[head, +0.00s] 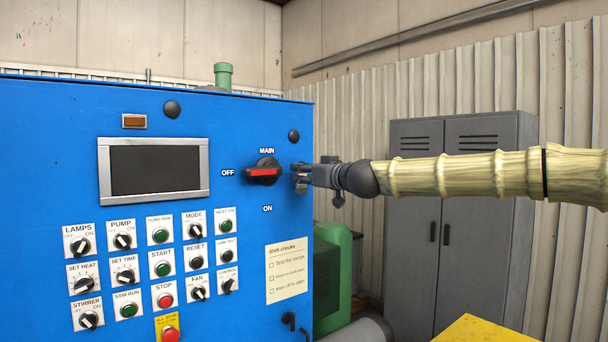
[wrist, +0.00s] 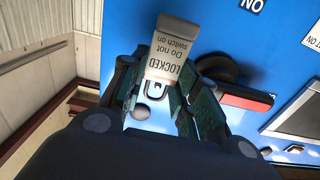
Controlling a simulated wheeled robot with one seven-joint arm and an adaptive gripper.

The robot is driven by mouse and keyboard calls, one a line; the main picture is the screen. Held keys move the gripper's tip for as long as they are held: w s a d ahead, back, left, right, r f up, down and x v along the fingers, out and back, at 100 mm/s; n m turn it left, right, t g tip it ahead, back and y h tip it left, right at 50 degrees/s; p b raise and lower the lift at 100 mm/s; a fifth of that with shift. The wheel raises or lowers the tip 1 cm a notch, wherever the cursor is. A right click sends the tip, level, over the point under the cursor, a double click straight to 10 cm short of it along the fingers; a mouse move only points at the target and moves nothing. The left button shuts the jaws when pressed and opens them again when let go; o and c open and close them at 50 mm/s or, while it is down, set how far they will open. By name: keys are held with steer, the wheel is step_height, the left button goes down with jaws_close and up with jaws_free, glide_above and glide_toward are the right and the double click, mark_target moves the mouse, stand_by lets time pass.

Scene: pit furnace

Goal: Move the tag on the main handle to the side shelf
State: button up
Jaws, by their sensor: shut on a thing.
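The tag (wrist: 172,50) is pale, with a grey end, and reads "LOCKED Do not switch on". It shows between the fingers of my gripper (wrist: 155,82) in the wrist view, and they are shut on it. A metal loop shows below the tag. The main handle (head: 263,171), black with a red bar, lies level towards OFF on the blue panel. It also shows right of my fingers in the wrist view (wrist: 245,98). In the head view my gripper (head: 299,177) is just right of the handle, and the tag cannot be made out there. I cannot tell whether the loop still touches the handle.
The blue panel (head: 50,130) carries a screen (head: 155,168) and several knobs and buttons. A yellow surface (head: 485,330) shows at the lower right; I cannot tell if it is the side shelf. A grey locker (head: 415,250) and a green machine (head: 333,270) stand behind.

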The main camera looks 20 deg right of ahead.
steer(key=shift+v, duration=1.9)
